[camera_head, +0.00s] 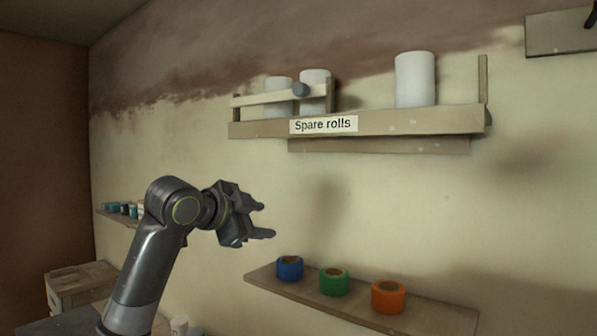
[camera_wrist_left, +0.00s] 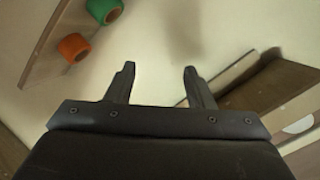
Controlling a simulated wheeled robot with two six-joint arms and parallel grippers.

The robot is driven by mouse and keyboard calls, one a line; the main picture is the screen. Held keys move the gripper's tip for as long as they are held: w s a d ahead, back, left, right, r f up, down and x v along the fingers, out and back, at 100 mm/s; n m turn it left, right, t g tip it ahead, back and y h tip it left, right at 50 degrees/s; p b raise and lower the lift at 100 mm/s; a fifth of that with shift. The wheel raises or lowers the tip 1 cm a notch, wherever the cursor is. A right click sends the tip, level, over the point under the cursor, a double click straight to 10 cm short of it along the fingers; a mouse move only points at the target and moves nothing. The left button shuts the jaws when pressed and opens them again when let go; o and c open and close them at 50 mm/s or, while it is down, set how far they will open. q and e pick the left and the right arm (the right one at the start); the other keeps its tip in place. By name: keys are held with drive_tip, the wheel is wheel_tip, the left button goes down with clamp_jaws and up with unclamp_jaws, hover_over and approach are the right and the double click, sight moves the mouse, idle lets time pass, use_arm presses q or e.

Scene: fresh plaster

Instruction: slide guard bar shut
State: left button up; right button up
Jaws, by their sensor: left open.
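The guard bar (camera_head: 268,98) is a pale wooden slat with a round grey knob (camera_head: 301,90). It spans the left part of the front of the wall shelf (camera_head: 400,123) labelled "Spare rolls" (camera_head: 323,124). White rolls stand on the shelf: two behind the bar and one white roll (camera_head: 415,80) to the right, where the front is open. An upright post (camera_head: 483,80) stands at the shelf's right end. My left gripper (camera_head: 268,221) is open and empty, below and left of the shelf, apart from the bar. The left wrist view shows its two spread fingers (camera_wrist_left: 158,72). My right gripper is out of view.
A lower shelf (camera_head: 430,318) holds a blue roll (camera_head: 290,268), a green roll (camera_head: 334,281) and an orange roll (camera_head: 388,297). A small shelf (camera_head: 115,217) with little containers is at the left. Wall between the shelves is clear.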

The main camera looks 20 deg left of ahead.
use_arm(q)
drive_tip(key=s+r+m+t+h, duration=0.15)
drive_tip(key=s+r, duration=0.25)
drive_tip(key=r, duration=0.9)
drive_tip(key=m+t+h, duration=0.1)
drive_tip(key=m+h, duration=0.1)
drive_tip(key=m, duration=0.1)
approach(297, 90)
drive_tip(key=p+x, duration=0.8)
drive_tip(key=x, duration=0.1)
drive_tip(key=shift+r+p, duration=0.3)
drive_tip(key=shift+p, duration=0.1)
drive_tip(key=shift+w+d+f, duration=0.15)
drive_tip(key=shift+w+d, duration=0.15)
drive_tip(key=shift+w, duration=0.3)
drive_tip(key=shift+f, duration=0.1)
clamp_jaws()
